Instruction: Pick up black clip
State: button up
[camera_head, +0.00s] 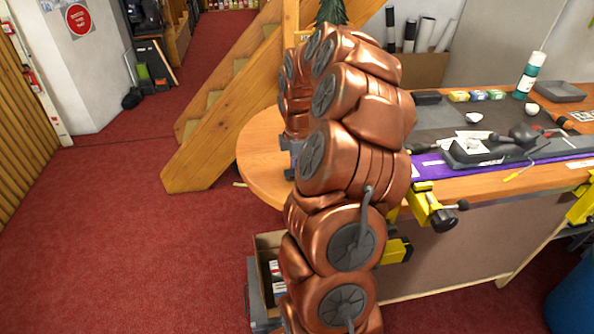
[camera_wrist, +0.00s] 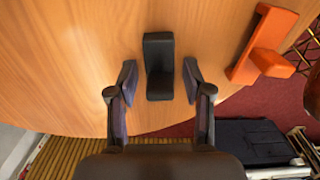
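The black clip (camera_wrist: 159,48) shows in the wrist view as a dark, angular piece on the wooden tabletop (camera_wrist: 75,65), near its edge. My gripper (camera_wrist: 158,78) is open, with one finger to the left of the clip and one to the right. Gaps show between both fingers and the clip. Whether the fingertips are down at the clip's height is hard to tell. In the head view my copper-coloured arm reaches over the round end of the table and hides the clip.
An orange angular object (camera_wrist: 264,48) lies right of the clip at the table edge. In the head view, a black tool (camera_head: 490,150), small white bowls (camera_head: 473,117) and a bottle (camera_head: 530,75) stand on the bench at right. A yellow clamp (camera_head: 430,207) grips its front edge.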

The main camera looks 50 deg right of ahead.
grip_shut()
jog(key=shift+r, duration=0.1)
